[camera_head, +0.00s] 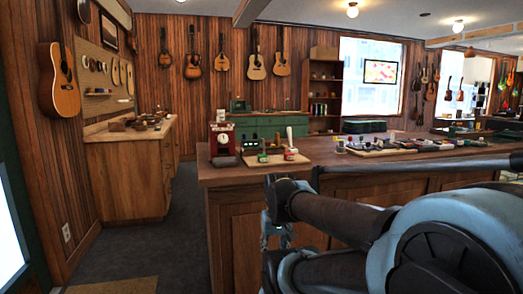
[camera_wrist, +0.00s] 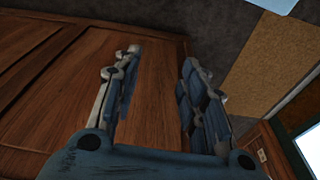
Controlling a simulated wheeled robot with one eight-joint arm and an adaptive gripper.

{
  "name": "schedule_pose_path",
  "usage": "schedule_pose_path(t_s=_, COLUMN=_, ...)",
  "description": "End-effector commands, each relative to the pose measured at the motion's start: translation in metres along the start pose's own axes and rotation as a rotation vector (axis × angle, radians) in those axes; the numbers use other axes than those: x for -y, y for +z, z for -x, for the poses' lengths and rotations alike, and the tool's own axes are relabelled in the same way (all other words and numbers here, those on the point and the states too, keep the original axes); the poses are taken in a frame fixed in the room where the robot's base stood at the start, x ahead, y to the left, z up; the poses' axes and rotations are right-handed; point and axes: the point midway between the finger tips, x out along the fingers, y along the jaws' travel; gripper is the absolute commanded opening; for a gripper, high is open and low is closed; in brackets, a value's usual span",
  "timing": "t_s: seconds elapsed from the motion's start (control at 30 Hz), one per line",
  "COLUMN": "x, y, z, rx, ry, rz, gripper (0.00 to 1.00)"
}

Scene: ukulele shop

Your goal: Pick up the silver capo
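I cannot make out the silver capo in either view. Small items lie on the wooden counter (camera_head: 322,157) in the head view, too small to tell apart. My gripper (camera_head: 277,232) hangs in front of the counter's front panel, below the top's edge, partly hidden by my arm. In the wrist view my gripper (camera_wrist: 162,60) has its two fingers well apart with nothing between them. Behind them are the counter's brown wood panels (camera_wrist: 55,75) and the dark floor.
A tray of several small items lies farther right. A wooden workbench (camera_head: 125,185) stands left across an open aisle (camera_head: 165,240).

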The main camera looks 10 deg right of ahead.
Motion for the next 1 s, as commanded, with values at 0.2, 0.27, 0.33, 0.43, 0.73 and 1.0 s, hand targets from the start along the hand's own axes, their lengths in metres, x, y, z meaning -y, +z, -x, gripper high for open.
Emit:
schedule_pose_path(t_s=0.2, x=0.000, y=0.001, z=0.003, rx=-0.004, ry=0.000, rz=0.000, gripper=0.36)
schedule_pose_path(t_s=0.27, x=0.000, y=0.003, z=0.011, rx=-0.013, ry=0.000, rz=0.000, gripper=0.36)
schedule_pose_path(t_s=0.33, x=-0.001, y=-0.007, z=0.022, rx=-0.018, ry=-0.001, rz=0.001, gripper=0.36)
schedule_pose_path(t_s=0.43, x=-0.002, y=-0.035, z=0.048, rx=-0.028, ry=-0.004, rz=0.004, gripper=0.36)
schedule_pose_path(t_s=0.73, x=-0.011, y=-0.148, z=0.150, rx=-0.074, ry=-0.014, rz=0.016, gripper=0.36)
schedule_pose_path(t_s=1.0, x=-0.025, y=-0.250, z=0.230, rx=-0.116, ry=-0.021, rz=0.027, gripper=0.36)
